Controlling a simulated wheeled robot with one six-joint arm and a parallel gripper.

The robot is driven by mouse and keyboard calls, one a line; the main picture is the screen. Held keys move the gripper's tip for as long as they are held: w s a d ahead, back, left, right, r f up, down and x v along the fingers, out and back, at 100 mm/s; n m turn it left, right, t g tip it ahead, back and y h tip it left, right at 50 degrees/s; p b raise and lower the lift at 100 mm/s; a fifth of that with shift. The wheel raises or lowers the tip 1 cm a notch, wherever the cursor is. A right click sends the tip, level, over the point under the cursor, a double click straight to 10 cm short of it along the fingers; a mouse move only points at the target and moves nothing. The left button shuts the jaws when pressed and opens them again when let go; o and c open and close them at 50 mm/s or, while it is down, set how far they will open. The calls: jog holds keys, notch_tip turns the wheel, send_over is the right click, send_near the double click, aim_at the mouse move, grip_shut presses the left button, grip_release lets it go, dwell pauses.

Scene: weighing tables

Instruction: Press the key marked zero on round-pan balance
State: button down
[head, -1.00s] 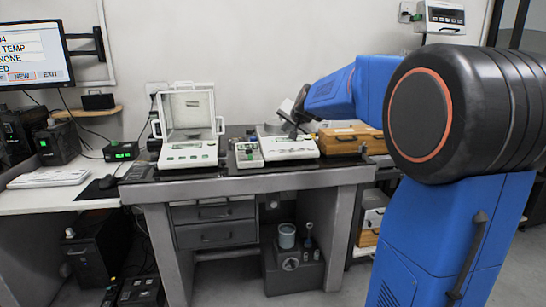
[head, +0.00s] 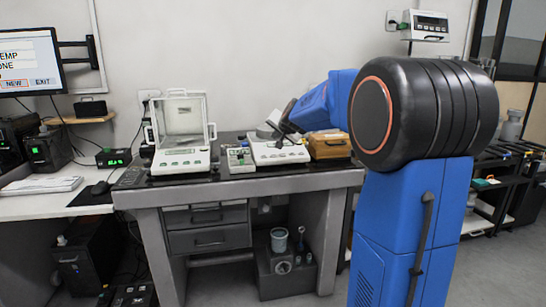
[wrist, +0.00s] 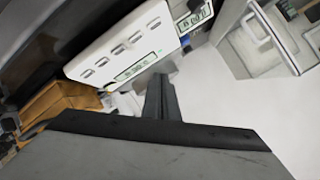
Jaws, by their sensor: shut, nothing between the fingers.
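The round-pan balance (head: 280,153) is a low white unit on the dark table top, with a grey round pan (head: 265,131) at its back. In the wrist view its white housing (wrist: 103,50) shows a row of several keys and a lit display (wrist: 135,68). The key markings are too small to read. My gripper (head: 291,137) is over the balance in the head view, with its tips hard to make out. In the wrist view my gripper (wrist: 159,82) is shut and empty, its dark fingers close to the display side of the housing. I cannot tell whether they touch it.
A balance with a glass draft shield (head: 182,158) stands to the left. A small keypad unit (head: 240,158) with a green display sits between the two. A wooden case (head: 329,147) is close on the right. A wall-mounted display (head: 428,24) hangs above right.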

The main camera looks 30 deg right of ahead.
jog(key=shift+w+d+f, duration=0.1)
jog(key=shift+w+f, duration=0.2)
jog(key=shift+f, duration=0.75)
jog(key=shift+w+d+f, duration=0.1)
jog(key=shift+w+f, duration=0.2)
jog(key=shift+f, duration=0.7)
jog(key=shift+w+d+f, duration=0.1)
jog(key=shift+w+f, duration=0.2)
jog(key=shift+f, duration=0.75)
jog(key=shift+f, duration=0.1)
jog(key=shift+w+f, duration=0.1)
jog(key=shift+f, duration=0.2)
jog(key=shift+w+f, duration=0.1)
jog(key=shift+f, duration=0.25)
dwell(0.5)
jog(key=shift+s+r, duration=0.2)
jog(key=shift+r, duration=0.55)
jog(key=shift+s+a+r, duration=0.1)
jog(key=shift+s+r, duration=0.15)
jog(key=shift+r, duration=0.55)
jog(key=shift+s+a+r, duration=0.1)
jog(key=shift+s+r, duration=0.1)
jog(key=shift+r, duration=0.6)
jog(key=shift+s+r, duration=0.25)
jog(key=shift+r, duration=0.55)
